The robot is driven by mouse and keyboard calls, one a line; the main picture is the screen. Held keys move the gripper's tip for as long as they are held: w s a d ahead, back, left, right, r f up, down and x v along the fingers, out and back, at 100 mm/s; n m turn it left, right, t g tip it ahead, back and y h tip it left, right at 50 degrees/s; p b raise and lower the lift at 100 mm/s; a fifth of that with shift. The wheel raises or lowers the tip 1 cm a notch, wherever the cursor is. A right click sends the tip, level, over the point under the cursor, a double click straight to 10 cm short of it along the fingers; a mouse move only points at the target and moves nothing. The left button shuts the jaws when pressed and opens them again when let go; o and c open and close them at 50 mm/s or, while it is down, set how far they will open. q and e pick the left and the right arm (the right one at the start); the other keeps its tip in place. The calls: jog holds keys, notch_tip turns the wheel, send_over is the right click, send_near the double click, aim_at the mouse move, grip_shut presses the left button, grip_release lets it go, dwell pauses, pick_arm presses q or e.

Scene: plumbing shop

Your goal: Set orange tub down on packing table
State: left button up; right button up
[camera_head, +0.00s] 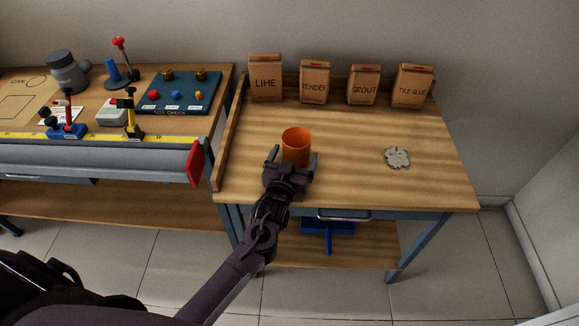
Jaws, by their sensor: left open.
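The orange tub (296,142) stands upright on the packing table (345,160), left of the middle and near the front half. Its open top faces up. My left gripper (292,162) is at the front side of the tub, with its fingers open on either side of the tub's lower part. The gripper hides the tub's base, so I cannot tell whether the fingers touch it. My right gripper is not in view.
Paper bags marked LIME (265,80), TENDER (315,83), GROUT (363,86) and TILE GLUE (412,87) line the table's back. A grey patch (397,157) lies at right. A workbench with a grey pipe (100,157) adjoins at left. The table's middle is clear.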

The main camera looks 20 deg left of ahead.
pick_arm(q)
jog(key=s, duration=1.2)
jog(key=shift+d+r+b, duration=0.3)
jog(key=shift+d+b, duration=0.05)
